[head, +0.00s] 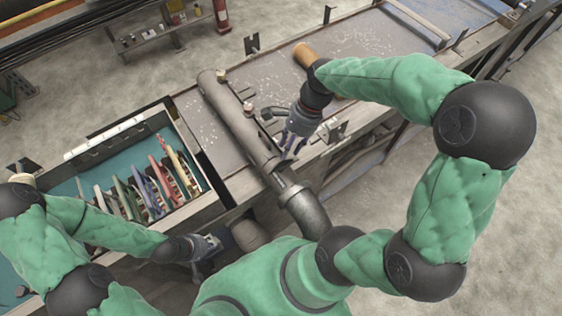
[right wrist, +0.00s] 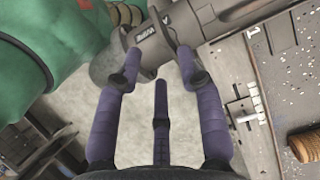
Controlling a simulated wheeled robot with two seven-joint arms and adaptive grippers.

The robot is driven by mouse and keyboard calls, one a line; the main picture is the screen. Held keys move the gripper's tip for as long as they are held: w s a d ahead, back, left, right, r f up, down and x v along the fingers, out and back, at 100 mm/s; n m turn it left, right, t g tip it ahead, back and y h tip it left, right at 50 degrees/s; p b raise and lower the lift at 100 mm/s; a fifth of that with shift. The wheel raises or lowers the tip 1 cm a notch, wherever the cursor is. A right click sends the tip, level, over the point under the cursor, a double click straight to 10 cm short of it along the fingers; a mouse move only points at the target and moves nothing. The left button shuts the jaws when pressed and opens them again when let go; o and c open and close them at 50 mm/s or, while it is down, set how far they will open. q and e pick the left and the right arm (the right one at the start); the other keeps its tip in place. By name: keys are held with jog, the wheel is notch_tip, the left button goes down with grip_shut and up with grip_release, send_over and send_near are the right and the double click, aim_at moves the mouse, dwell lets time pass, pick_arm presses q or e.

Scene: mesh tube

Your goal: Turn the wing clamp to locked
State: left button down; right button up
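A long grey tube (head: 232,115) lies across the bench. A darker grey pipe (head: 305,212) continues from its near end. A dark collar with thin flanges and white lettering (right wrist: 148,42) at this joint appears to be the wing clamp. Its lock position cannot be read. My right gripper (head: 287,152) is beside the joint. In the right wrist view its purple fingers (right wrist: 160,65) are spread, with their tips near the collar and nothing visibly held. Contact cannot be judged. My left gripper (head: 207,246) is low near the bench's front; its finger state is unclear.
A teal-lined tray (head: 180,118) with several coloured tools stands left of the tube. A brown cylinder (head: 305,54) lies at the bench's far side. Small metal brackets (head: 333,131) stand along the right edge. Bare bench surface (head: 360,40) lies at the back right.

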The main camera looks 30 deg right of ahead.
aim_at(281, 162)
jog(key=x, duration=0.7)
jog(key=shift+w+f+b, duration=0.1)
jog(key=shift+f+b, duration=0.2)
jog(key=shift+a, duration=0.1)
grip_shut()
